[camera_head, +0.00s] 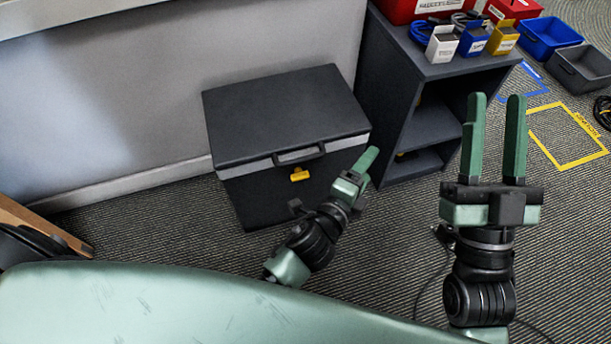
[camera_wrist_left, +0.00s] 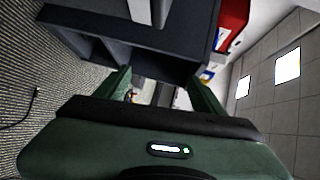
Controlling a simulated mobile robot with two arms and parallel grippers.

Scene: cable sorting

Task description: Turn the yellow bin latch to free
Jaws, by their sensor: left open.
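The yellow latch (camera_head: 299,174) is on the front of a dark grey lidded bin (camera_head: 270,110), just below the black handle (camera_head: 300,155). It looks roughly level. My left gripper (camera_head: 368,160) is right of the latch, near the bin's right front corner, pointing up and right in the head view and not touching the latch. Its two fingers stand apart in the left wrist view (camera_wrist_left: 163,85), with nothing between them. My right gripper (camera_head: 493,105) is open and empty, farther right over the floor. The latch is not visible in the left wrist view.
A dark shelf unit (camera_head: 425,75) stands right of the bin, with small white, blue and yellow boxes on top. A blue tray (camera_head: 550,38), a grey tray (camera_head: 582,70) and a yellow floor outline (camera_head: 566,166) lie farther right. Carpet in front of the bin is partly free.

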